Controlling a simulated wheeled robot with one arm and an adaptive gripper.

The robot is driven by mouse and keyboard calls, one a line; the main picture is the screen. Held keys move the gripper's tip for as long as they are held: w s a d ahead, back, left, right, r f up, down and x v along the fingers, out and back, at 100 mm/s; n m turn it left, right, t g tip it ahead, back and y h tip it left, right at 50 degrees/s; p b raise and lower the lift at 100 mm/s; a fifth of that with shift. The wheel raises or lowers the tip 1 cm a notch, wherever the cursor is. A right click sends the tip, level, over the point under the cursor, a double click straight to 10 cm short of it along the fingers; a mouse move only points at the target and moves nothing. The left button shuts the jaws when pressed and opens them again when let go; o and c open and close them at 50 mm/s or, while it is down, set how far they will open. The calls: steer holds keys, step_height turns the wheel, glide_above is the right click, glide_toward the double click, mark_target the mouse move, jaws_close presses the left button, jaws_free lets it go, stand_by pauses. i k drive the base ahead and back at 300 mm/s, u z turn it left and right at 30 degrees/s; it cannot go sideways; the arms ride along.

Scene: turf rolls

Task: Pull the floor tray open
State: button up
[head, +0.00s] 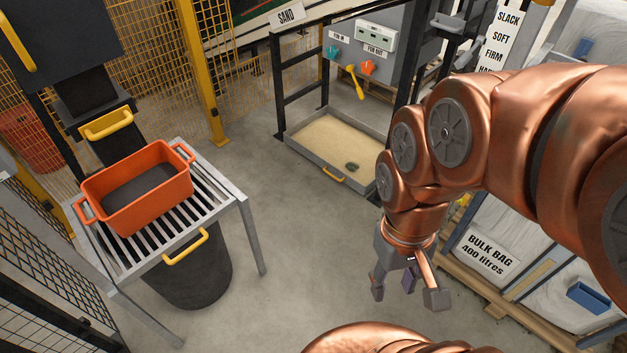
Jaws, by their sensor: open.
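The floor tray (306,149) is a shallow grey metal tray of sand on the floor, under the frame with the SAND sign. A small yellow handle (333,174) sits on its front edge. A small dark object (352,166) lies on the sand near the front. My gripper (407,294) is open and empty, pointing down, nearer to the camera and to the right of the tray. It is apart from the handle. My copper arm hides the tray's right end.
An orange tub (140,188) stands on a slatted metal table (213,203) at left, with a dark bin (190,275) beneath. Bulk bags (487,252) on a wooden pallet (505,305) stand at right. A yellow post (204,80) stands behind. The middle floor is clear.

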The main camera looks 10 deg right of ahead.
mark_target(330, 138)
steer(key=u, duration=0.45)
steer(key=k, duration=1.05)
steer(key=z, duration=0.35)
steer(key=i, duration=0.75)
steer(key=z, duration=0.95)
steer(key=i, duration=0.95)
steer(key=u, duration=0.4)
steer(key=i, duration=0.75)
steer(key=u, duration=1.2)
steer(key=i, duration=0.4)
steer(key=u, duration=0.4)
